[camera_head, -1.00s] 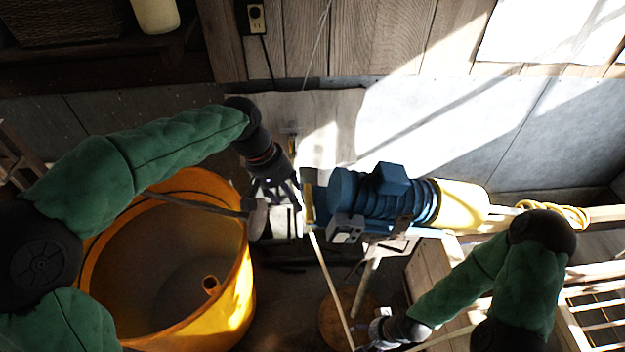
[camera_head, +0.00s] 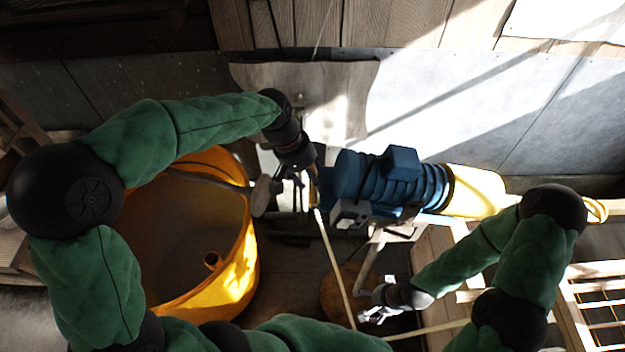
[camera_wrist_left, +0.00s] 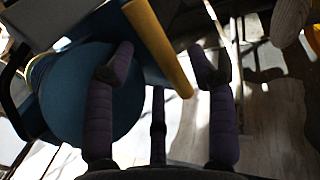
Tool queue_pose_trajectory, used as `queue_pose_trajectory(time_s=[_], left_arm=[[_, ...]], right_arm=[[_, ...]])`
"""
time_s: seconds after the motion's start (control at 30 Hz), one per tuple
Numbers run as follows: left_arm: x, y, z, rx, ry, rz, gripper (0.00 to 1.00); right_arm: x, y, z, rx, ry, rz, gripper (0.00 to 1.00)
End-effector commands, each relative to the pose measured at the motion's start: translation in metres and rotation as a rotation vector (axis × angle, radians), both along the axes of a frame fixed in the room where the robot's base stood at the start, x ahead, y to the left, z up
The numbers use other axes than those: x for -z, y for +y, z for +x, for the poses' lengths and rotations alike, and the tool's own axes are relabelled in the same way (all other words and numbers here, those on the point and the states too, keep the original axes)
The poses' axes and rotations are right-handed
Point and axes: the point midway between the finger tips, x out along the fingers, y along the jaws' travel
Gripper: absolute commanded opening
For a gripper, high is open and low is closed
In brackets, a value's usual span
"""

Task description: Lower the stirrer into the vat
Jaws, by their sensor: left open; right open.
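The stirrer's blue ribbed motor (camera_head: 375,180) with a cream-yellow end (camera_head: 475,190) lies level in the middle of the head view. A dark rod (camera_head: 205,178) extends left from near the motor's left end across the orange vat (camera_head: 243,268). The vat is open at the top. My left gripper (camera_head: 297,185) is at the motor's left end, partly hidden by its own wrist. In the left wrist view its fingers (camera_wrist_left: 165,62) are apart, with a yellow bar (camera_wrist_left: 158,45) by them and the blue housing (camera_wrist_left: 70,95) at left. My right gripper (camera_head: 372,305) is open and empty below the motor.
A pale rope (camera_head: 332,258) runs down from the motor's left end, just left of my right gripper. A round wooden stool top (camera_head: 340,290) is below. A wooden frame with slats (camera_head: 598,290) stands at right. A grey wall (camera_head: 480,120) is behind.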

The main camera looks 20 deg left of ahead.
Motion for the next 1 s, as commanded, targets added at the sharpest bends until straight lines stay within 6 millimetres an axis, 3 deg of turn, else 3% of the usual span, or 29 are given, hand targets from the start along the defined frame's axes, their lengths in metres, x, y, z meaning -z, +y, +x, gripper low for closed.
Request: queue_pose_trajectory(time_s=[0.17,0.47,0.67,0.87,1.0], left_arm=[[0.012,-0.004,0.001,0.0,0.0,0.0,0.56],[0.013,-0.004,0.001,0.0,0.0,0.0,0.56],[0.013,-0.004,0.001,0.0,0.0,0.0,0.03],[0.012,-0.004,0.001,0.0,0.001,0.002,0.0],[0.004,-0.007,0.001,0.002,0.01,0.021,0.0]], right_arm=[[0.001,0.0,0.0,0.0,0.0,0.0,0.84],[0.001,0.0,0.0,0.0,0.0,0.0,0.84],[0.001,0.0,0.0,0.0,0.0,0.0,0.84],[0.0,0.0,0.0,0.0,0.0,0.0,0.84],[-0.011,0.0,0.0,0.0,0.0,0.0,0.84]])
